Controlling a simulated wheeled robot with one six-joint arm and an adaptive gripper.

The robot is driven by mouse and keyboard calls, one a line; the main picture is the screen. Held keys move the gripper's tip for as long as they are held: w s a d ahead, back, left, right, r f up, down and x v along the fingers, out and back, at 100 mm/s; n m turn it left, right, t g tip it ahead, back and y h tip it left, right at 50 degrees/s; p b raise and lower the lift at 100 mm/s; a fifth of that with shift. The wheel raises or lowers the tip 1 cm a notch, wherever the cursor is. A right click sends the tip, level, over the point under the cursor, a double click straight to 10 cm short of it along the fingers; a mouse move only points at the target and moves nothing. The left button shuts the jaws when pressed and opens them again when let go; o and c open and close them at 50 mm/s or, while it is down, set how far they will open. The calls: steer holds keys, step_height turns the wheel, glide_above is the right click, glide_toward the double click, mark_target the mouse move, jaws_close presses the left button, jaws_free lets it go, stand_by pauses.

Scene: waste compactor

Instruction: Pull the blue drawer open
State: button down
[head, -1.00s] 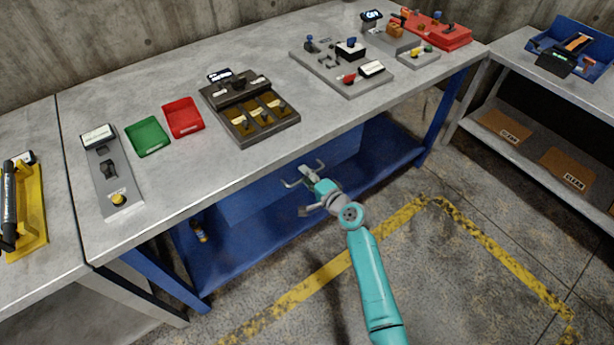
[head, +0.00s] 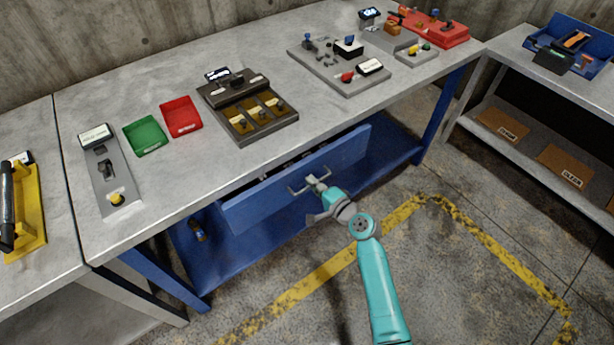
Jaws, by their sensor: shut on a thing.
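The blue drawer (head: 262,204) sits under the front edge of the grey workbench top (head: 190,190). It stands partly out, with a dark gap showing between its front panel and the bench edge. A pale handle (head: 297,190) is on the drawer front. My gripper (head: 312,187) is at the handle and shut on it. The gripper's fingers partly cover the handle, and most of the drawer's inside is hidden by the bench top.
On the bench are a green tray (head: 146,136), a red tray (head: 181,117), and several control panels. A blue lower shelf (head: 215,272) lies below the drawer. The floor in front is clear, with yellow-black tape (head: 300,293). A side shelf (head: 545,80) stands right.

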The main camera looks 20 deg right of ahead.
steer(key=f+v, duration=0.2)
steer(key=v, duration=1.1)
steer(key=s+f+v, duration=0.1)
steer(key=f+v, duration=0.2)
steer(key=v, duration=1)
steer(key=shift+s+d+f, duration=0.3)
steer(key=shift+d, duration=0.05)
steer(key=c, duration=1.2)
jaws_free()
steer(key=shift+r, duration=0.1)
